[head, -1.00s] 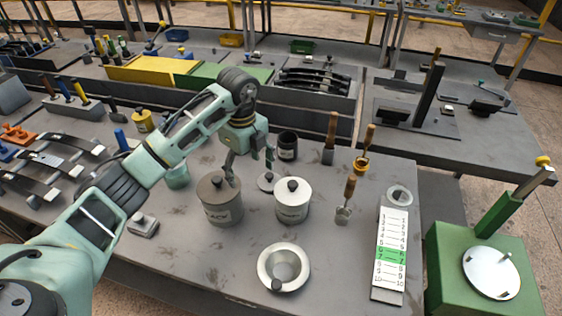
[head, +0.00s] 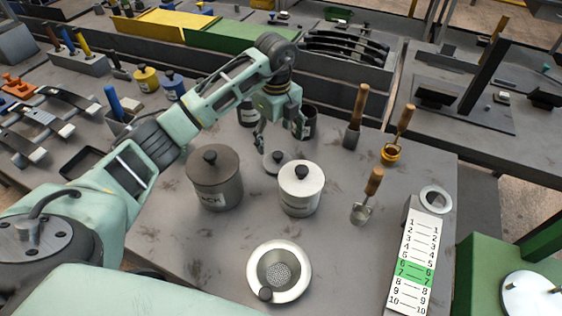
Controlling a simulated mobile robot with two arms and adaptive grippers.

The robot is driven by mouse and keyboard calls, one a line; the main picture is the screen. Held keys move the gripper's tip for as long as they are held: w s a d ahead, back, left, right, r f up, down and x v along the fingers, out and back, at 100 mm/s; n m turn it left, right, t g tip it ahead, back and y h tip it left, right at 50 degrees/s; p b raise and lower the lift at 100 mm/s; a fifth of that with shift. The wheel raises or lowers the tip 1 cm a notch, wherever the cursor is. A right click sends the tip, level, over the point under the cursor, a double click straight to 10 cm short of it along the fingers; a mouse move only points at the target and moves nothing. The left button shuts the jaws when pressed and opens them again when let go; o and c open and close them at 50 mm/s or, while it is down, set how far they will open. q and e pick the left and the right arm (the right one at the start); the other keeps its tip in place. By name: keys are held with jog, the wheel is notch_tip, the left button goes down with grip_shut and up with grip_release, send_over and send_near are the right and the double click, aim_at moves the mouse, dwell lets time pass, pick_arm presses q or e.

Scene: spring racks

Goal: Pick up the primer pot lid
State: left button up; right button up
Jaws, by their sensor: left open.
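A loose grey lid with a black knob (head: 277,161) lies on the table behind the white pot, partly hidden by it. No primer label is legible, so I cannot tell by text which pot it belongs to. My left gripper (head: 280,137) is open above and just behind this lid, fingers pointing down, apart from it. A dark open pot (head: 308,124) stands behind the gripper, partly hidden. A white pot (head: 300,194) and a dark grey pot (head: 215,188) stand in front with knobbed lids on. My right gripper is not in view.
Another pot (head: 248,114) is behind my arm.

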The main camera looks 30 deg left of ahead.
aim_at(279, 153)
pick_arm(q)
jog(key=shift+s+f+p, duration=0.1)
jog(key=shift+f+p, duration=0.2)
jog(key=shift+f, duration=0.6)
jog(key=f, duration=0.1)
jog(key=f+p, duration=0.1)
jog(key=f, duration=0.1)
jog(key=f+p, duration=0.1)
jog(key=shift+s+d+f, duration=0.1)
jog(key=shift+d+f, duration=0.15)
jog(key=shift+d, duration=0.05)
jog(key=shift+f, duration=0.45)
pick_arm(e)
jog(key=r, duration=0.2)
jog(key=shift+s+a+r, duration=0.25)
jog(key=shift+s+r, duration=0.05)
pick_arm(q)
jog(key=c, duration=1)
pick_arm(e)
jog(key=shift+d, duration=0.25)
pick_arm(q)
jog(key=shift+r, duration=0.1)
